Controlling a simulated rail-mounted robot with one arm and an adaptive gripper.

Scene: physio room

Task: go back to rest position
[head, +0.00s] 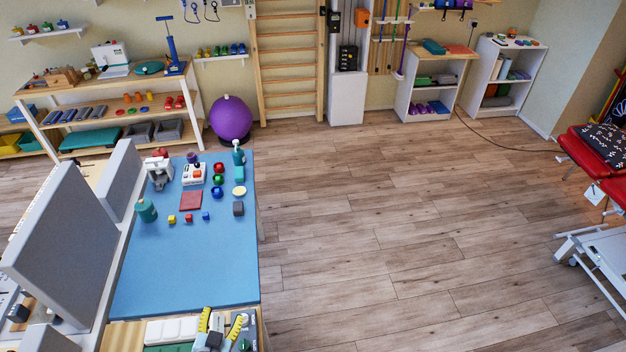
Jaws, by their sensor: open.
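My gripper is not in the head view, and no part of my arm can be made out for sure. The task names no object. A blue mat (185,265) covers the table at the left. On its far half stand a teal bottle (146,210), a white device (158,172), a white box with coloured buttons (194,173), a dark red square (190,200), a teal spray bottle (239,157), several small cubes and some coloured cups. The near half of the mat is bare.
Grey upright panels (62,245) line the table's left side. Yellow tape pieces (240,324) and a white tray (172,330) lie at the near end. A purple ball (231,118), shelves (432,90) and a red couch (585,150) stand around. The wooden floor (400,220) is clear.

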